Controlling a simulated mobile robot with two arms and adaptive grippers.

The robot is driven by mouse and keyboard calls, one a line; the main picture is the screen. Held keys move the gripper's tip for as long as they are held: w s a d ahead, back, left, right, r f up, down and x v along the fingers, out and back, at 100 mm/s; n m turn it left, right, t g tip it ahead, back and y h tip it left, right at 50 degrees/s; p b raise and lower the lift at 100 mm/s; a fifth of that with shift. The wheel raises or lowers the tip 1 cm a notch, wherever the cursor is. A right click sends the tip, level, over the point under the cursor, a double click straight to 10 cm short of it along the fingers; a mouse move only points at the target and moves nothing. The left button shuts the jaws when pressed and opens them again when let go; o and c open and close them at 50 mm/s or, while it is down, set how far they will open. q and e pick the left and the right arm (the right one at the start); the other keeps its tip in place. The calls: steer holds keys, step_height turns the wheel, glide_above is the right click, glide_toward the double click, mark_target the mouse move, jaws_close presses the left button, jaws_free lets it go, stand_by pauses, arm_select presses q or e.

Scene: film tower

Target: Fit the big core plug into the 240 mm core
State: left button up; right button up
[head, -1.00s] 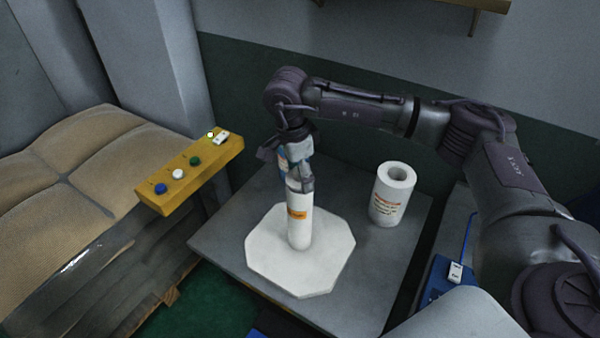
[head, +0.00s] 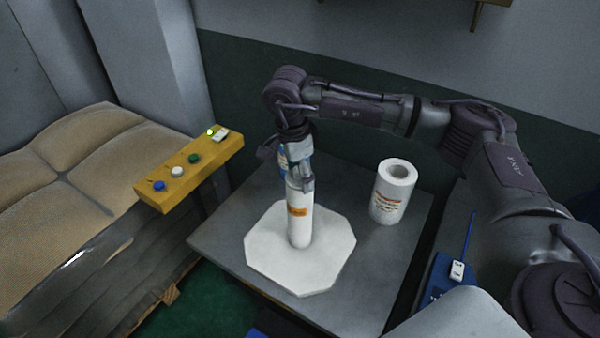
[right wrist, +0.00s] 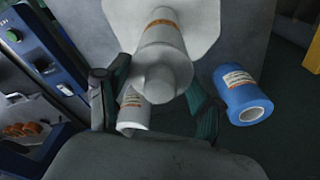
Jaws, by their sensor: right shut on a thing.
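A white upright tube with an orange label, seemingly the 240 mm core (head: 299,215), stands on a white octagonal plate (head: 270,262). It also shows in the right wrist view (right wrist: 162,28), end towards me. A pale, round, stepped piece, seemingly the big core plug (right wrist: 160,75), is at the tube's near end. My right gripper (head: 300,182) is at the tube's top, its fingers on either side of this piece and shut on it. I cannot tell how deep the plug sits; the gripper hides the joint. My left gripper is not in view.
A white roll (head: 391,207) with an open centre stands on the grey table (head: 225,235) to the right. A blue roll (right wrist: 240,100) stands nearby. A yellow button box (head: 205,173) is at the left, beside a padded brown load (head: 60,170).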

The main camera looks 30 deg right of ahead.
stand_by(0.6)
steer(key=o, duration=1.2)
steer(key=r, duration=0.4)
steer(key=a+r, duration=0.1)
steer(key=r, duration=0.7)
steer(key=shift+a, duration=0.25)
